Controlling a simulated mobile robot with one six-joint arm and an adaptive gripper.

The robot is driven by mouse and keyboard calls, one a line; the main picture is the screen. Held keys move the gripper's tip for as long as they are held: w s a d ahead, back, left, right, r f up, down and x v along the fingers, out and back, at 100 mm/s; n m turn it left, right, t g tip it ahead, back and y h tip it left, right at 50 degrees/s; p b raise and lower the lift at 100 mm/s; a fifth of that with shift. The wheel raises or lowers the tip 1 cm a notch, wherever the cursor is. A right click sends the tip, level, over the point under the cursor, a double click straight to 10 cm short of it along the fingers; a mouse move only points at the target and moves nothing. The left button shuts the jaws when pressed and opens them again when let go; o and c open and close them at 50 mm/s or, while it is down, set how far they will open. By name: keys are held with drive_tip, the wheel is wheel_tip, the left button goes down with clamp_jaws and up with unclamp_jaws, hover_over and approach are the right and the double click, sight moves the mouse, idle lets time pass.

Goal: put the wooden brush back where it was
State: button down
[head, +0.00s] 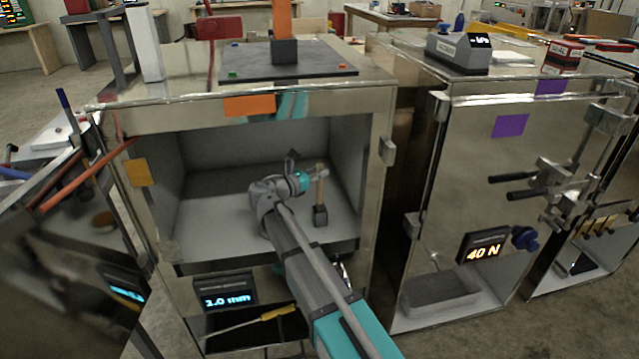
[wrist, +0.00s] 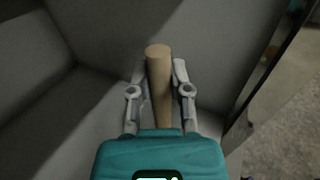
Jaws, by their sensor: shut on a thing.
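The wooden brush (head: 320,190) is upright inside the open compartment of the left metal trailer (head: 385,215), its light wooden handle up and a dark block at its lower end. My gripper (head: 312,180) reaches in from the front and is shut on the handle. In the wrist view the handle (wrist: 158,70) stands between the two fingers of my gripper (wrist: 160,80), its round top above them. The brush's lower end is hidden there. I cannot tell whether the dark block touches the compartment floor (head: 215,225) or hangs just above it.
A display reading 1.0 mm (head: 226,293) and a yellow-handled screwdriver (head: 265,318) are below the opening. A second trailer with a 40 N display (head: 484,248) stands at right. The left compartment floor is clear.

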sight(320, 203)
drive_tip(key=shift+f+b, duration=1.7)
drive_tip(key=shift+f, duration=0.25)
drive_tip(key=c, duration=0.6)
unclamp_jaws()
drive_tip(key=shift+o, duration=0.2)
drive_tip(key=shift+r, duration=0.2)
drive_tip(key=v, duration=1.2)
drive_tip(key=shift+s+f, duration=0.1)
drive_tip(key=shift+s, duration=0.05)
